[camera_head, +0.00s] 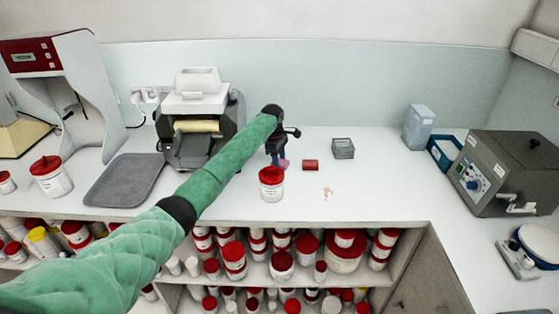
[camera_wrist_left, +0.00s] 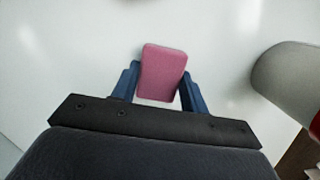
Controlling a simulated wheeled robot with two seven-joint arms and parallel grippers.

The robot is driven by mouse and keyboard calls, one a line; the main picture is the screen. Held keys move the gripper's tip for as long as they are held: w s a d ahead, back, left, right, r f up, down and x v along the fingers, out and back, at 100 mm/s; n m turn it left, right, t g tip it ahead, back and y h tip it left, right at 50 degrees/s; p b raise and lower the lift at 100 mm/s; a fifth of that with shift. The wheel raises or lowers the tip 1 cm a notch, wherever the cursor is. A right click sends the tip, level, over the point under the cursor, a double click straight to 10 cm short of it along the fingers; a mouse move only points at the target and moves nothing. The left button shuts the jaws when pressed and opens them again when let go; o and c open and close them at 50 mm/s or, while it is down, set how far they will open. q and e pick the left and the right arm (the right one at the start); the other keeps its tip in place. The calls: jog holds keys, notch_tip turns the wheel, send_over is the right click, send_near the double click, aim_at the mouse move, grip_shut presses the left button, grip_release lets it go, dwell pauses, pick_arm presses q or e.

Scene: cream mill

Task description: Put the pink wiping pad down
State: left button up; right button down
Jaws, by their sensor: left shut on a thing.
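The pink wiping pad (camera_wrist_left: 162,72) is between the blue fingers of my left gripper (camera_wrist_left: 160,88) in the left wrist view. The fingers are shut on its two sides. In the head view my left gripper (camera_head: 279,160) points down at the white counter (camera_head: 385,185), behind a red-lidded white jar. A small part of the pad (camera_head: 283,164) shows at the fingertips there. I cannot tell whether the pad touches the counter. My right gripper is not in view.
The red-lidded jar (camera_head: 271,187) stands close in front of my left gripper. A pinkish spill (camera_head: 327,193) lies on the counter. A grey tray (camera_head: 124,180) and a roller machine (camera_head: 197,140) are left.

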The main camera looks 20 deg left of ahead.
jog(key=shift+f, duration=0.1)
pick_arm(q)
jog(key=o, duration=1)
jog(key=shift+f, duration=0.1)
jog(key=shift+c, duration=0.2)
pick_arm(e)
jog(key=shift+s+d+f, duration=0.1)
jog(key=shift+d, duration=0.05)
pick_arm(q)
jog(key=shift+r, duration=0.45)
notch_tip(320, 180, up, 11)
jog(key=a+b, duration=0.1)
jog(key=b, duration=0.2)
jog(key=shift+a+r+b, duration=0.15)
jog(key=shift+a+b, duration=0.15)
jog(key=shift+a, duration=0.05)
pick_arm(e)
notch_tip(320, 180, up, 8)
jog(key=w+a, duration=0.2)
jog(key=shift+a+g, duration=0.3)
pick_arm(q)
jog(key=shift+w, duration=0.1)
